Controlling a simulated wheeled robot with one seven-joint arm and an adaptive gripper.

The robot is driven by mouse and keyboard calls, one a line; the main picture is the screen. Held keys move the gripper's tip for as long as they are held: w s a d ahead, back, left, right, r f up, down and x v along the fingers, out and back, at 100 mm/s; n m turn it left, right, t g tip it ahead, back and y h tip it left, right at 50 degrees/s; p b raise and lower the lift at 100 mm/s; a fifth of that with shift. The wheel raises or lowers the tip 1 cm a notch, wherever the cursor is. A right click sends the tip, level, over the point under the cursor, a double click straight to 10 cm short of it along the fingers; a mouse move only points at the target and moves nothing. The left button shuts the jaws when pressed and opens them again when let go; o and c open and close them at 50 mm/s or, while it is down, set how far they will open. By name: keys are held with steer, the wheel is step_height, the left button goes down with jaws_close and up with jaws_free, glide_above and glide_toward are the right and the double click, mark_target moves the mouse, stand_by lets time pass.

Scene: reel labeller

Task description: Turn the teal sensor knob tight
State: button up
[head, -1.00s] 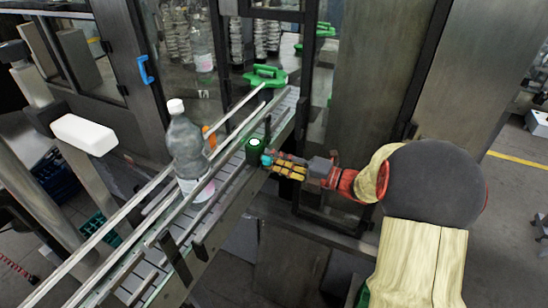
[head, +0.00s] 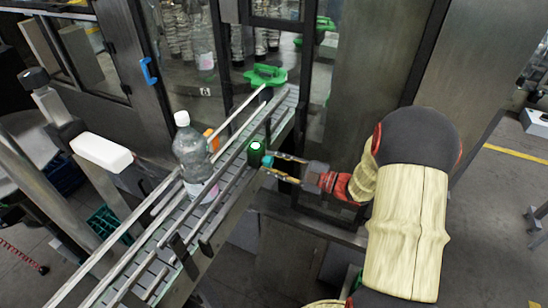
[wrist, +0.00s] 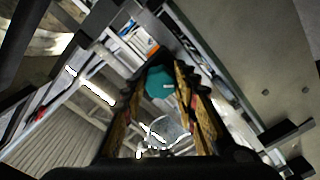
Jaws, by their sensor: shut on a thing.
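The teal sensor knob (wrist: 161,84) shows between my fingertips in the wrist view. In the head view the teal knob (head: 267,161) is a small patch on the near side of a dark green sensor (head: 255,152) with a lit ring, at the conveyor's right rail. My gripper (head: 272,164) reaches it from the right, shut on the knob with one finger on each side. The wrist view also shows my gripper (wrist: 168,78) around it. The knob's far side is hidden, and I cannot tell how tight it sits.
A clear bottle with a white cap (head: 190,150) stands on the conveyor (head: 160,262) left of the sensor. Metal rails run along the belt. A green star-shaped part (head: 265,76) is at the far end. A white box (head: 101,152) is on the left. Machine doors stand behind.

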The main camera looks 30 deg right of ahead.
steer(key=shift+f+m+p, duration=0.1)
steer(key=shift+m+p, duration=0.75)
steer(key=shift+m, duration=0.35)
steer(key=shift+f, duration=0.1)
steer(key=o, duration=1.2)
steer(key=shift+c, duration=0.2)
steer(key=shift+s, duration=0.1)
steer(key=v, duration=1.2)
